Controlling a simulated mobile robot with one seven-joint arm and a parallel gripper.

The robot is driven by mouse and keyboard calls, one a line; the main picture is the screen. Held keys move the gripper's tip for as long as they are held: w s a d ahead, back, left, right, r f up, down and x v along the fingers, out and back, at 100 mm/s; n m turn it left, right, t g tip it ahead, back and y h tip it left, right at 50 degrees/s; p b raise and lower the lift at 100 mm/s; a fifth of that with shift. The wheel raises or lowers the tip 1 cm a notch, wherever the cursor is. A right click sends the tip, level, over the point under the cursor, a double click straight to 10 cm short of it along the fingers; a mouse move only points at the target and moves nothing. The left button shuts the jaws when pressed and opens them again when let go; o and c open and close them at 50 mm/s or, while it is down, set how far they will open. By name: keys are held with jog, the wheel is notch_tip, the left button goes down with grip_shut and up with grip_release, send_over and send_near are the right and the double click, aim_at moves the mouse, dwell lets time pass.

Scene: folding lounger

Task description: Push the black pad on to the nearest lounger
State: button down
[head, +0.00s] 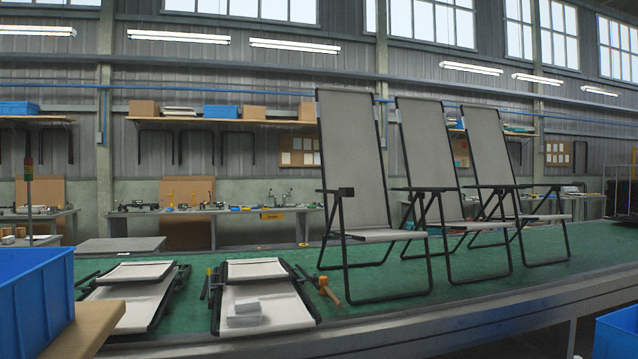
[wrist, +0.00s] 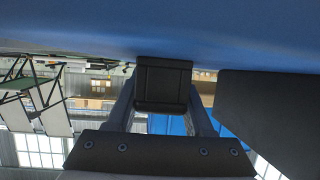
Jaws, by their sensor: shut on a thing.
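The black pad (wrist: 163,86) is a small dark block with a ribbed face, held between the two fingers of my gripper (wrist: 163,92) in the wrist view. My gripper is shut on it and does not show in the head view. The nearest lounger (head: 352,150) stands upright on the green bench, with a grey back and black frame. A dark block (head: 339,191) shows at its left armrest. In the wrist view, loungers (wrist: 42,108) appear upside down at the left, well apart from the pad.
Two more loungers (head: 430,150) (head: 487,145) stand to the right. Folded loungers (head: 135,295) (head: 262,300) lie on the green bench at left, with a mallet (head: 328,291) beside them. A blue bin (head: 35,300) is at the left edge. A large blue surface (wrist: 90,32) lies close to the pad.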

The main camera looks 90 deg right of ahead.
dwell(0.3)
notch_tip(320, 180, up, 5)
jog(key=p, duration=0.5)
dwell(0.6)
